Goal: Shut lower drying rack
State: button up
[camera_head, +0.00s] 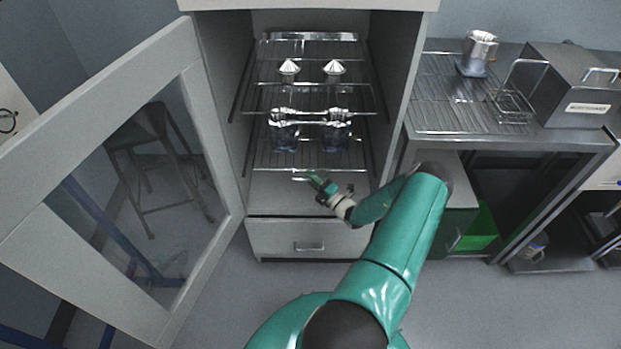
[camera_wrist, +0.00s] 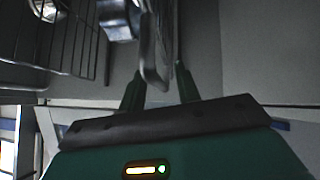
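The lower drying rack (camera_head: 310,168) is a wire shelf inside the open cabinet, below an upper wire rack (camera_head: 310,84). Two metal-topped parts (camera_head: 337,132) with dark, clear-looking bodies stand on the lower rack. My gripper (camera_head: 310,178) is at the front edge of the lower rack, left of its right side. In the wrist view my two fingers (camera_wrist: 160,88) stand apart on either side of a shiny metal bar (camera_wrist: 152,60).
The cabinet's glass door (camera_head: 150,180) stands open to the left. A closed drawer (camera_head: 308,240) is below the rack. Two cone-shaped metal parts (camera_head: 334,68) sit on the upper rack. A side bench (camera_head: 440,90) at right holds a metal cup (camera_head: 480,48) and a grey box (camera_head: 580,90).

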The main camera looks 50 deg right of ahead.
jog(key=s+f, duration=0.1)
jog(key=s, duration=1.1)
jog(key=shift+s+a+f, duration=0.3)
jog(key=shift+s+f, duration=0.05)
jog(key=w+a+r+n+g+y, duration=0.3)
jog(key=a+r+n+g+y, duration=0.15)
jog(key=a+r+n, duration=0.4)
jog(key=w+a+r+n+g+y, duration=0.35)
jog(key=a+r+n+g, duration=0.3)
jog(key=r+n, duration=0.3)
jog(key=w+a+r+n+g+y, duration=0.3)
jog(key=w+a+r+n+g, duration=0.1)
jog(key=a+r+n, duration=0.5)
jog(key=s+a+r+n+h, duration=0.5)
jog(key=s+a+r+n, duration=0.2)
jog(key=r+n, duration=0.3)
jog(key=s+a+r+n+t+h, duration=0.1)
jog(key=s+a+r+n+h, duration=0.4)
jog(key=n, duration=1.1)
jog(key=s+a+r, duration=0.3)
jog(key=a+r, duration=0.2)
jog(key=shift+s+a, duration=0.15)
jog(key=shift+s, duration=0.05)
